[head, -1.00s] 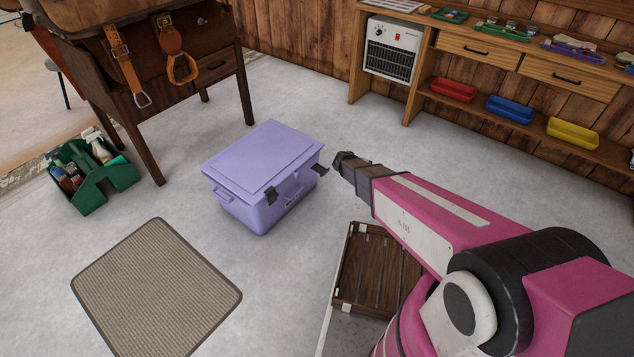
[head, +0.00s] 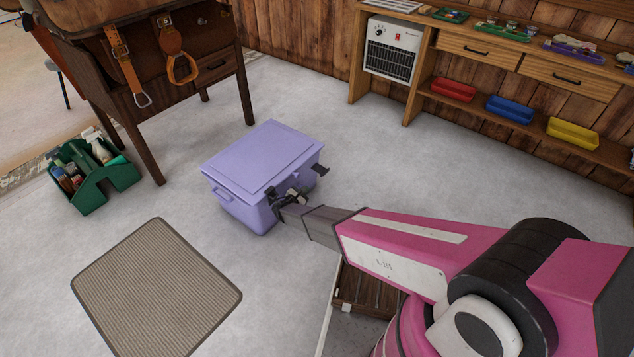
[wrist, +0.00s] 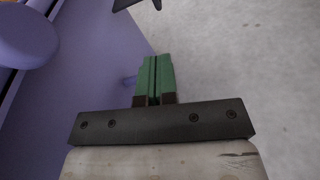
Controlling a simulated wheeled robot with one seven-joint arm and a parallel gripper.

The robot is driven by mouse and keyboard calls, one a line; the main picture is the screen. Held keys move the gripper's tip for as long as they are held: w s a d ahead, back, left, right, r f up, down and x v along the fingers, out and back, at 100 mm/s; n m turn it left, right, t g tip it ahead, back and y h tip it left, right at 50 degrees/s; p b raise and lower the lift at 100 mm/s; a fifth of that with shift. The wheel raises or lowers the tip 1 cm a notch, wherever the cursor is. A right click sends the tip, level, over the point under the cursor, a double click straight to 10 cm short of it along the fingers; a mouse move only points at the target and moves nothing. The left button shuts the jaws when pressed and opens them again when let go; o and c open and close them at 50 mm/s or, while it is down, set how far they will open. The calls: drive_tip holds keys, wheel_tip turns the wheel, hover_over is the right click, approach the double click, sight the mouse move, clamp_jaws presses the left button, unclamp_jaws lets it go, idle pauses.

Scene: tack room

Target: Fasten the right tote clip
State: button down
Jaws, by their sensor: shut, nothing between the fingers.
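The lilac tote (head: 238,205) stands on the floor with its lid (head: 262,155) down; its wall also fills the left of the wrist view (wrist: 85,85). The dark right clip (head: 320,170) sticks outward from the lid's edge. A dark clip part, probably the same one, shows at the top of the wrist view (wrist: 135,5). The dark left clip (head: 271,193) looks flat against the tote's front, partly hidden by my gripper. My gripper (head: 285,203) is low at the front, left of the right clip. Its green fingers (wrist: 155,78) are shut and empty, close beside the wall; contact is unclear.
A slatted brown crate (head: 360,290) is partly hidden under my arm. A ribbed mat (head: 157,290) lies front left, and a green caddy (head: 100,185) of bottles stands by the wooden table. Floor right of the tote, toward the workbench (head: 410,90), is clear.

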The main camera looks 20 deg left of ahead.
sight(322, 175)
drive_tip(key=x, duration=1)
drive_tip(key=shift+s+d+r+n+g+h, duration=0.15)
drive_tip(key=shift+d+r+n+h, duration=0.1)
drive_tip(key=shift+r+n, duration=0.25)
drive_tip(key=shift+d+r+n+g+h, duration=0.2)
drive_tip(key=shift+r+n, duration=0.1)
drive_tip(key=shift+n, duration=0.4)
idle(0.5)
drive_tip(key=shift+d+r+n, duration=0.1)
drive_tip(key=shift+r+n, duration=0.45)
drive_tip(key=shift+n, duration=0.35)
drive_tip(key=shift+r+n+h, duration=0.3)
drive_tip(key=shift+n+h, duration=0.05)
drive_tip(key=shift+n, duration=0.05)
drive_tip(key=shift+r, duration=0.4)
idle(1.7)
